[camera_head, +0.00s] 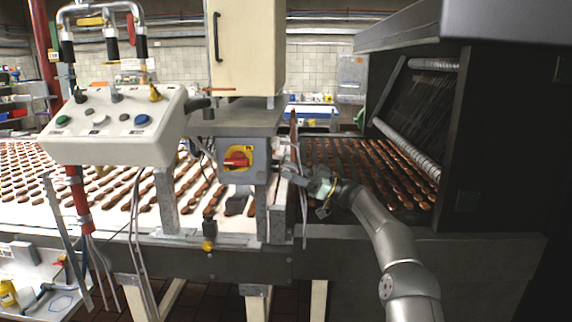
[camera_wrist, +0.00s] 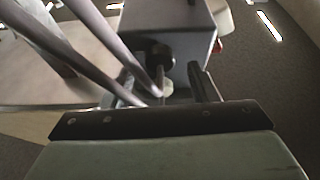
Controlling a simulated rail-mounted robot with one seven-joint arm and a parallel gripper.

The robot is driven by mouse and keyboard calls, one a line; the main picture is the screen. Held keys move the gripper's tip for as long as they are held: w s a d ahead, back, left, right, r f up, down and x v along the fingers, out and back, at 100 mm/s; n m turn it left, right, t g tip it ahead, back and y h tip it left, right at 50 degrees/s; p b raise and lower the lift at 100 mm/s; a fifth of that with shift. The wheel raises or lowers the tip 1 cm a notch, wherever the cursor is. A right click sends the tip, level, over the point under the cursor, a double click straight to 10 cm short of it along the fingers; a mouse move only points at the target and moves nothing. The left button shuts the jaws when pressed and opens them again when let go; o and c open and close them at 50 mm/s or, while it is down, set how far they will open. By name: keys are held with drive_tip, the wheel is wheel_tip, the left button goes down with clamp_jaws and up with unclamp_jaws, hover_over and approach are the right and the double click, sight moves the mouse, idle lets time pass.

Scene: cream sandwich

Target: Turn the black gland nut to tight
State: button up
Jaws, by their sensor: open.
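A dark round fitting, apparently the black gland nut (camera_wrist: 160,56), sits on the end face of a grey box (camera_wrist: 185,20) in the wrist view. A thin stem or cable comes out of it toward me. In the head view the grey switch box (camera_head: 232,178) carries a red rotary switch on a yellow plate; the nut is too small to make out there. My gripper (camera_head: 290,172) is just right of this box. In the wrist view its right finger (camera_wrist: 204,84) is dark and stands apart from the nut. The left finger is hard to separate from the grey rods. The jaws are open, holding nothing.
Long grey rods or cables (camera_wrist: 75,45) cross close to my gripper in the wrist view. A control panel (camera_head: 115,122) stands left, above a conveyor (camera_head: 120,222) of biscuits. A dark machine hood (camera_head: 490,130) is at right. A vertical strip (camera_head: 303,215) hangs beside my gripper.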

drive_tip(key=shift+x, duration=1)
drive_tip(key=c, duration=1)
drive_tip(key=shift+f+m+b, duration=0.1)
drive_tip(key=shift+m+b, duration=0.2)
